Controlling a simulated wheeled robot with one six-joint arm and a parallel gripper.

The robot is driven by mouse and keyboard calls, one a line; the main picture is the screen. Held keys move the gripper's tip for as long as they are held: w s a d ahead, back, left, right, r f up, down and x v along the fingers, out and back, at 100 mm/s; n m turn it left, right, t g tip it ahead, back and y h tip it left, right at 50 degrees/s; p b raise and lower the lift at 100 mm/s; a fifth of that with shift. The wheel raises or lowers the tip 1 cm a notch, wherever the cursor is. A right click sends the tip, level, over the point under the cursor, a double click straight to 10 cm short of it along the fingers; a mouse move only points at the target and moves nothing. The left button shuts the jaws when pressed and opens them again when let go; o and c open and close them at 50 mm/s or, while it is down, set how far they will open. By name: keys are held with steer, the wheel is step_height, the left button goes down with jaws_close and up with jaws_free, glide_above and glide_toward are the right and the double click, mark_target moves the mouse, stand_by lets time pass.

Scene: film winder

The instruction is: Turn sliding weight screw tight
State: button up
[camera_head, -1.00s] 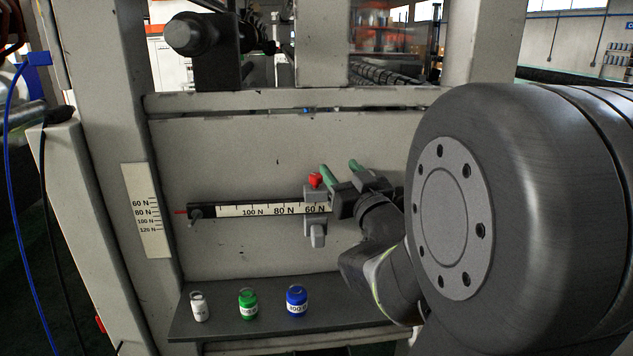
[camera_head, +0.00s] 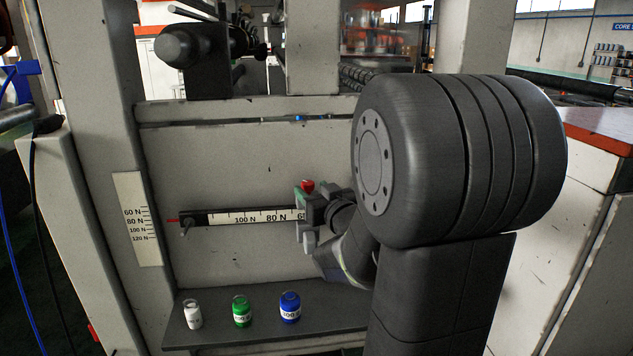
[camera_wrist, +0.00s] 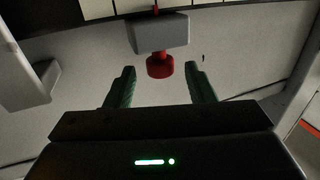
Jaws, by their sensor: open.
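The red screw (camera_head: 307,186) sits on top of the grey sliding weight (camera_head: 311,239), which rides on the horizontal scale beam (camera_head: 222,218) near its 60 N end. In the wrist view the red screw (camera_wrist: 160,67) shows beside a grey block of the weight (camera_wrist: 160,34). My gripper (camera_wrist: 160,76) is open, with its two green fingers on either side of the screw's line and gaps on both sides. I cannot tell whether the fingertips reach past the screw. In the head view my gripper (camera_head: 303,199) is at the weight and partly covers it.
A shelf below the beam holds a white weight (camera_head: 193,314), a green weight (camera_head: 242,311) and a blue weight (camera_head: 290,307). A vertical scale plate (camera_head: 135,220) is on the left post. The panel (camera_head: 230,160) lies close behind the beam. My arm hides the right side.

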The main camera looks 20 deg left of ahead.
mark_target(311, 188)
steer(key=shift+p+x, duration=0.4)
steer(key=shift+x, duration=1.4)
steer(key=c, duration=0.9)
steer(key=shift+b, duration=0.35)
steer(key=shift+c, duration=0.2)
